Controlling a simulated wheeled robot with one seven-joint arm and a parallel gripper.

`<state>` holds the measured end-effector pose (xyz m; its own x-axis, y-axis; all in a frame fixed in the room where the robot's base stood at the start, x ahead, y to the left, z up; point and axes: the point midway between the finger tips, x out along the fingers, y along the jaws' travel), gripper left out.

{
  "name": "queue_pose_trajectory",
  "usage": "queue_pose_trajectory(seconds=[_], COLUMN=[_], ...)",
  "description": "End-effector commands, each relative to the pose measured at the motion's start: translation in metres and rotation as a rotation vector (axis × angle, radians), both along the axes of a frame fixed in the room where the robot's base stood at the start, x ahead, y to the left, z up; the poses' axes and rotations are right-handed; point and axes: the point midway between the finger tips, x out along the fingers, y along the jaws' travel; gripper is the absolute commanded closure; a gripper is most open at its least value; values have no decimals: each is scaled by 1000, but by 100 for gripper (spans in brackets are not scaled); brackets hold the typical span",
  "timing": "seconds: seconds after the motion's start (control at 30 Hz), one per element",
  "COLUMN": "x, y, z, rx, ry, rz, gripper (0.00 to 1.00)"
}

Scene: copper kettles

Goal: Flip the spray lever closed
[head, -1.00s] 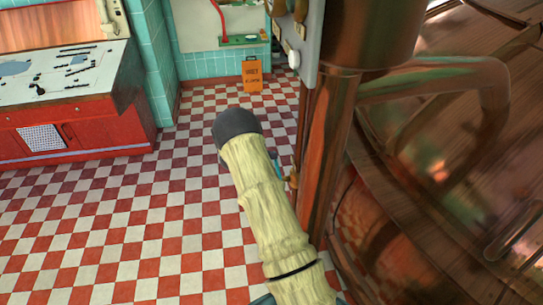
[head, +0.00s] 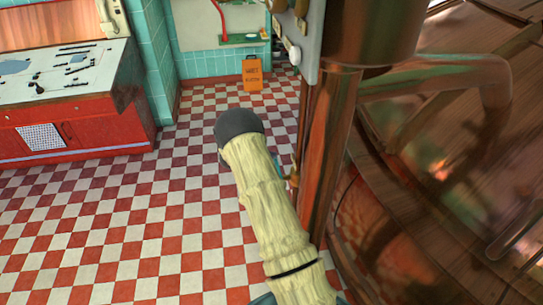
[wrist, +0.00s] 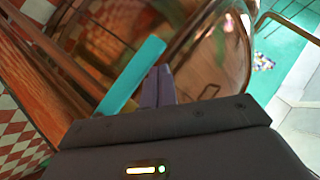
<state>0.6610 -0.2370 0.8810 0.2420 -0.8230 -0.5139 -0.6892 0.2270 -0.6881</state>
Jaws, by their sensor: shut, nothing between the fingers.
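A flat turquoise bar (wrist: 132,76), which looks like the spray lever, slants up to the right in the wrist view. My gripper (wrist: 158,86) is shut and empty, its fingers close to the right side of the bar. I cannot tell whether they touch it. The lower end of the bar is hidden behind my gripper's body. In the head view my arm hides the gripper and most of the lever; only a small turquoise bit and a brass-coloured piece (head: 293,178) show beside the copper post.
A large copper kettle (head: 450,190) and an upright copper post (head: 328,150) stand close on the right. A grey panel (head: 311,45) hangs above. The checkered floor (head: 130,220) is open on the left, with an orange sign (head: 252,75) at the back.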

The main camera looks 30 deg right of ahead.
Motion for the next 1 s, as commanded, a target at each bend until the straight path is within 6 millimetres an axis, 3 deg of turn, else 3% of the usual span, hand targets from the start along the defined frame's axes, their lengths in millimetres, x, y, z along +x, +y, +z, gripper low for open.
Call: queue_pose_trajectory(seconds=[0.3,0.37,0.7,1.0], x=[0,4,18,22], y=[0,10,53,65], z=[46,48,94,109], rx=[-2,-1,-1,-2], ry=[-3,-6,-7,-2], rz=[-2,2,-2,-4], gripper=[100,100,100,100])
